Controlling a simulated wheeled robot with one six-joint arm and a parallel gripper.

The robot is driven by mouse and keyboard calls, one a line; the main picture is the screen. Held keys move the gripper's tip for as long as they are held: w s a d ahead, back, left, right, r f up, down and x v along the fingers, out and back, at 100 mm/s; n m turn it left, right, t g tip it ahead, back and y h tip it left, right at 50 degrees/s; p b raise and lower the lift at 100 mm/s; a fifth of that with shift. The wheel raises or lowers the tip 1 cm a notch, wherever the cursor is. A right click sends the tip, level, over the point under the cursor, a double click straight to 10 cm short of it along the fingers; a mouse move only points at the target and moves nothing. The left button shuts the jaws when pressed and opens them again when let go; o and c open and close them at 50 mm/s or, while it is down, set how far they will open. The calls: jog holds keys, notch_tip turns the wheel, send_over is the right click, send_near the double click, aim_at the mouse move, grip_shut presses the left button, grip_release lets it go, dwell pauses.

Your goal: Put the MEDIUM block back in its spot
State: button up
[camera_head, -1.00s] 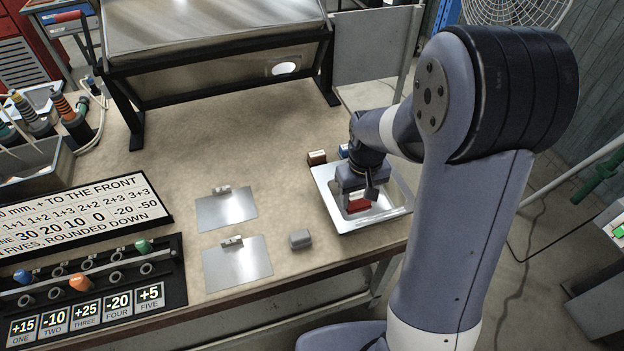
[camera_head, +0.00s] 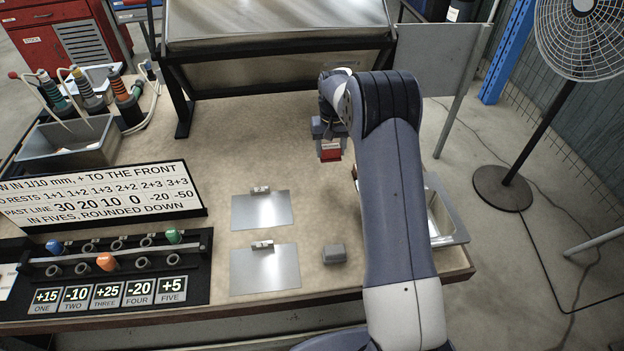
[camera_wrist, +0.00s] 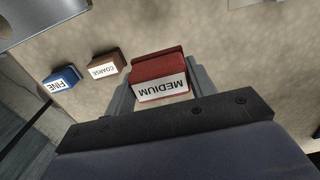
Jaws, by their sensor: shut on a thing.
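The MEDIUM block is red with a white label. It shows in the wrist view (camera_wrist: 160,82), between the two fingers of my gripper (camera_wrist: 160,98), with its label reading upside down. In the head view the red block (camera_head: 330,152) hangs under my gripper (camera_head: 328,140), over the bench. My gripper is shut on it. The brown COARSE block (camera_wrist: 107,67) and the blue FINE block (camera_wrist: 62,82) stand side by side left of it in the wrist view. My arm hides both of them in the head view.
A metal tray (camera_head: 448,222) sits at the bench's right edge, partly behind my arm. Two metal plates (camera_head: 262,212) (camera_head: 265,272) and a grey block (camera_head: 334,253) lie on the bench. A sign board (camera_head: 110,197) and peg rack stand at left. The bench around the block is bare.

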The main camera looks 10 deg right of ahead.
jog(key=shift+w+a+f, duration=0.15)
jog(key=shift+w+f, duration=0.15)
jog(key=shift+f, duration=0.05)
jog(key=p, duration=0.2)
send_over(327, 179)
notch_tip(327, 179, down, 9)
jog(key=shift+s+r, duration=0.1)
jog(key=shift+r, duration=0.05)
jog(key=shift+f, duration=0.4)
jog(key=shift+f, duration=0.2)
jog(key=o, duration=0.9)
jog(key=shift+o, duration=0.2)
jog(key=shift+r, duration=0.15)
